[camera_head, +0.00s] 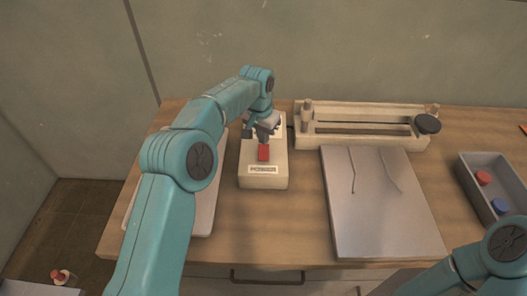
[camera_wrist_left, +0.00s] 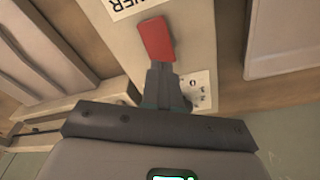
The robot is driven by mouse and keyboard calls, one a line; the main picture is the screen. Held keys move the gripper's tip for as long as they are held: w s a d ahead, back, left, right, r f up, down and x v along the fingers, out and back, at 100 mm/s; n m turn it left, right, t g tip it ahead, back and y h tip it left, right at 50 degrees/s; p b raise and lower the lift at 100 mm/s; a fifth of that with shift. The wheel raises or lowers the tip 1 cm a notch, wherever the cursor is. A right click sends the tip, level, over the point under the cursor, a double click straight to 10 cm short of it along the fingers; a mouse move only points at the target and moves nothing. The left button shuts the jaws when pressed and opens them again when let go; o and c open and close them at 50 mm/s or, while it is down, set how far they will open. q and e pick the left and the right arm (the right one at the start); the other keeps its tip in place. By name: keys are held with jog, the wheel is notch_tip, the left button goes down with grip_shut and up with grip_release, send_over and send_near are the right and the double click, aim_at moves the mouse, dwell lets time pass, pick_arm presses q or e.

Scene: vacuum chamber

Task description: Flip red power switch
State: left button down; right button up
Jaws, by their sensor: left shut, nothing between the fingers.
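The red power switch (camera_head: 263,153) sits on a cream box (camera_head: 278,178) with a "POWER" label on its front end. My left gripper (camera_head: 262,135) is shut and empty, just behind the switch and low over the box. In the left wrist view the red switch lever (camera_wrist_left: 157,39) lies right ahead of the shut fingertips (camera_wrist_left: 160,68); whether they touch it I cannot tell.
A beige slotted rail fixture (camera_head: 360,112) with a dark knob stands behind right. A grey plate (camera_head: 375,215) with two thin wires lies right of the box. A grey tray (camera_head: 465,170) holds red and blue pieces. A pale tray (camera_head: 205,215) lies left, under my arm.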

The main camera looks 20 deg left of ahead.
aim_at(264, 148)
pick_arm(q)
jog(key=shift+f+b, duration=0.8)
jog(key=shift+f, duration=0.7)
dwell(0.3)
notch_tip(264, 148, up, 7)
jog(key=p, duration=0.7)
jog(key=shift+r, duration=0.2)
jog(key=shift+w+f, duration=0.1)
jog(key=shift+f, duration=0.05)
jog(key=shift+s, duration=0.25)
